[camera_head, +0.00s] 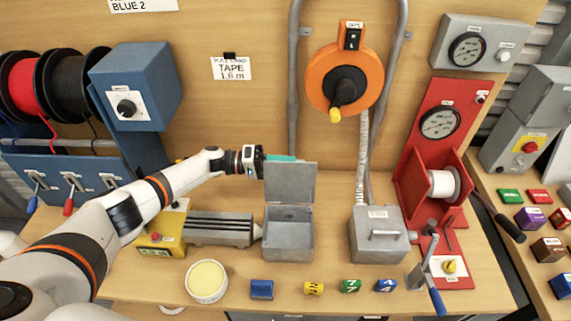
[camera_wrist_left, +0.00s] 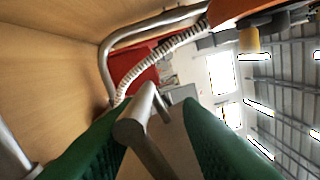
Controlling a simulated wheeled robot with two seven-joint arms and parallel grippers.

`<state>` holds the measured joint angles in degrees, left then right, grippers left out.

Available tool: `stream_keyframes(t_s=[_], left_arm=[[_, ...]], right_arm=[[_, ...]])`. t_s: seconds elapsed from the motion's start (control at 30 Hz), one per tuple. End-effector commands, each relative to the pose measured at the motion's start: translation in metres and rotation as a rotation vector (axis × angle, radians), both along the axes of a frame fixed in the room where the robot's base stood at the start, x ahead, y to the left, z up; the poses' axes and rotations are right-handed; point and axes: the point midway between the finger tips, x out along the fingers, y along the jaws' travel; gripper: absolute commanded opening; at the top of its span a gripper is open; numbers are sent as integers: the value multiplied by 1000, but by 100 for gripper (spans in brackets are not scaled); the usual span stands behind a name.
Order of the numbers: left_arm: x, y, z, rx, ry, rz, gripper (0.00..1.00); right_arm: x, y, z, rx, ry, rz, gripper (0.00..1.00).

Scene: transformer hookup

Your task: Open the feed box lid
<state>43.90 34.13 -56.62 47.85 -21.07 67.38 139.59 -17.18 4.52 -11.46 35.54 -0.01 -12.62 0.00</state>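A grey metal box (camera_head: 288,238) stands open at the middle of the bench, and I take it for the feed box. Its hinged lid (camera_head: 290,184) stands about upright at the back. My left gripper (camera_head: 281,158) is at the lid's top edge, its green fingers partly hidden behind the lid. In the left wrist view the green fingers (camera_wrist_left: 160,108) are apart, with a grey bar handle (camera_wrist_left: 143,112) between them, nearer the left finger. Whether they touch it I cannot tell. My right gripper is not in view.
A second grey box (camera_head: 378,240) with a handle stands shut to the right. A grey grooved block (camera_head: 218,229) lies left of the open box. A round yellow-topped tin (camera_head: 207,281) and several coloured blocks line the front. An orange reel (camera_head: 345,80) hangs above.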

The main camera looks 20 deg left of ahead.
Motion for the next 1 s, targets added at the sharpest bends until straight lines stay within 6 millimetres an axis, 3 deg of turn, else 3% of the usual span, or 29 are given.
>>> stream_keyframes(t_s=[0.5,0.7,1.0], left_arm=[[-26,94,-6,4,2,2,33],[-31,111,-3,2,4,1,33],[-32,113,-2,1,3,1,33]], right_arm=[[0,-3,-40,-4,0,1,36],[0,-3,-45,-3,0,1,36],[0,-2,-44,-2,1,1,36]])
